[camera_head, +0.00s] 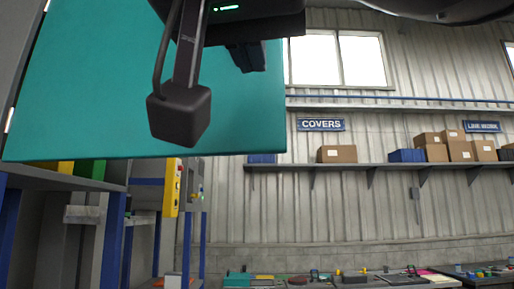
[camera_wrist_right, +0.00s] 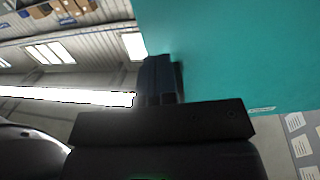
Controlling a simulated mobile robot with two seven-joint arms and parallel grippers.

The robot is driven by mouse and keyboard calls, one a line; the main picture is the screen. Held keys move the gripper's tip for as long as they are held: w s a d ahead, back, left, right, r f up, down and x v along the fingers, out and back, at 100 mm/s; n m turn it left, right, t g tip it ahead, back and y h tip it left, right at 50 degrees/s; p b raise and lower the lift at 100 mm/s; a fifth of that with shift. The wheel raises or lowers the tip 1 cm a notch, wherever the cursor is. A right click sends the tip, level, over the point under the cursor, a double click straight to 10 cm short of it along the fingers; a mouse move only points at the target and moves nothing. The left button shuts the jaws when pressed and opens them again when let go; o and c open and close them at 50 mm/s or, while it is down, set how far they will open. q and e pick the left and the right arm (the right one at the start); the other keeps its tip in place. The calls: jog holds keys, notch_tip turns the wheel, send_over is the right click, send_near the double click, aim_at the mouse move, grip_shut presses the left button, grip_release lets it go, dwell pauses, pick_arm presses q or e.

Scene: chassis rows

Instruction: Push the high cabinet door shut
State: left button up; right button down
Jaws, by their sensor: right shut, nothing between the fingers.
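The teal cabinet door (camera_head: 110,90) hangs high at the upper left of the head view, its broad face toward me. It also fills the upper right of the right wrist view (camera_wrist_right: 240,50). My right gripper (camera_head: 247,60) is in front of the door near its right edge, with its fingers closed together and empty. In the right wrist view the dark fingers (camera_wrist_right: 162,75) lie close alongside the door face; I cannot tell whether they touch it. My gripper's dark housing covers part of the door. The cabinet's interior is not visible. My left gripper is not in view.
Below the door stands a grey shelf unit (camera_head: 60,180) with blue posts. A yellow panel (camera_head: 172,187) is beside it. A wall shelf (camera_head: 350,166) with cardboard boxes (camera_head: 337,154) runs along the far wall. A cluttered bench (camera_head: 340,279) is below. Open room lies right of the door.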

aim_at(263, 88)
jog(key=w, duration=0.3)
jog(key=w+p, duration=0.1)
jog(key=shift+w+d, duration=0.2)
jog(key=shift+d, duration=0.2)
jog(key=shift+w+d, duration=0.1)
jog(key=shift+w, duration=0.35)
jog(key=shift+w, duration=0.15)
